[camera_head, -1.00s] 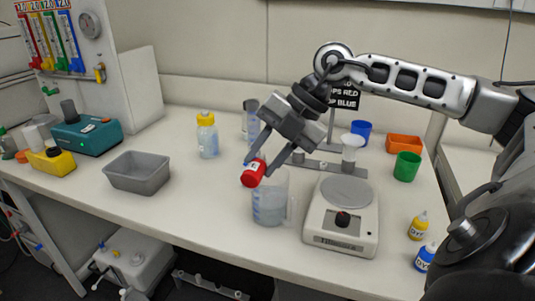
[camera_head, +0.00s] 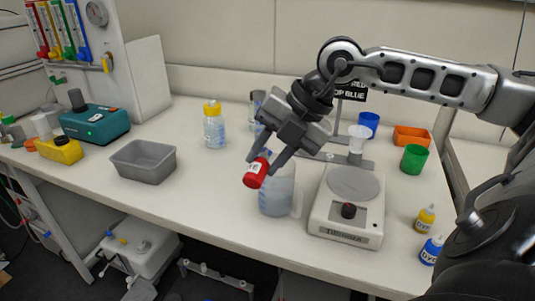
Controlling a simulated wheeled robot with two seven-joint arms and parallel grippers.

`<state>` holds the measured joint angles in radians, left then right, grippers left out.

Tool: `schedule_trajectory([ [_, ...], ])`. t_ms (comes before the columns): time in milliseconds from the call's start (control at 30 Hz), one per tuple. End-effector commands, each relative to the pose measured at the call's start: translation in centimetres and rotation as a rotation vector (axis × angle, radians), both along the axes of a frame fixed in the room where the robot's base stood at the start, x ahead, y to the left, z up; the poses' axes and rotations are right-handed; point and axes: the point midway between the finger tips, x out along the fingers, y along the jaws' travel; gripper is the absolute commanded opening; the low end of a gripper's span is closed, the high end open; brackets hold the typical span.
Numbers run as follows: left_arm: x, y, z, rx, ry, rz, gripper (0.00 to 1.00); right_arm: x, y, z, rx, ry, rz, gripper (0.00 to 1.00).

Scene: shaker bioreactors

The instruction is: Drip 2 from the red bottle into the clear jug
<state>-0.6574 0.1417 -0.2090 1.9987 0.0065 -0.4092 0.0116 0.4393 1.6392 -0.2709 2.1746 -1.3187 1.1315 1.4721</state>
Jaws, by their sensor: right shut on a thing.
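The red bottle (camera_head: 255,174) is a small bottle with a white label. My right gripper (camera_head: 266,163) is shut on it and holds it in the air, tilted, with its red end pointing down and left. The clear jug (camera_head: 275,198) stands on the bench just below and to the right of the bottle, with its handle to the right. The bottle and gripper hide part of the jug's rim, and I cannot tell whether the bottle is over its opening. No drop is visible. My left gripper is not in view.
A balance (camera_head: 346,211) stands right of the jug. Yellow (camera_head: 425,219) and blue (camera_head: 431,250) dye bottles stand at the right front. A grey tub (camera_head: 143,161) and a yellow-capped bottle (camera_head: 214,127) stand left. Green (camera_head: 414,159) and blue (camera_head: 368,125) cups are at the back right.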

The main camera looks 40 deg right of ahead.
Motion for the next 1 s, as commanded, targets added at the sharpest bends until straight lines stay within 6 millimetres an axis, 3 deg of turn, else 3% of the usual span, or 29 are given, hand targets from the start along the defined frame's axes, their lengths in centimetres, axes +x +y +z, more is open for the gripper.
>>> schedule_trajectory([
  [233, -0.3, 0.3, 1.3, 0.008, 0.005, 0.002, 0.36, -0.1, 0.2, 2.1, -0.077, -0.041, 0.003, 0.11],
  [500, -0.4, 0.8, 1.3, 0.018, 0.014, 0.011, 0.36, -0.1, 0.2, 3.2, -0.148, -0.078, 0.003, 0.11],
  [1000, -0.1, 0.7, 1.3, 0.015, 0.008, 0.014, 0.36, 0.0, 0.1, 1.9, -0.322, -0.175, 0.065, 0.11],
])
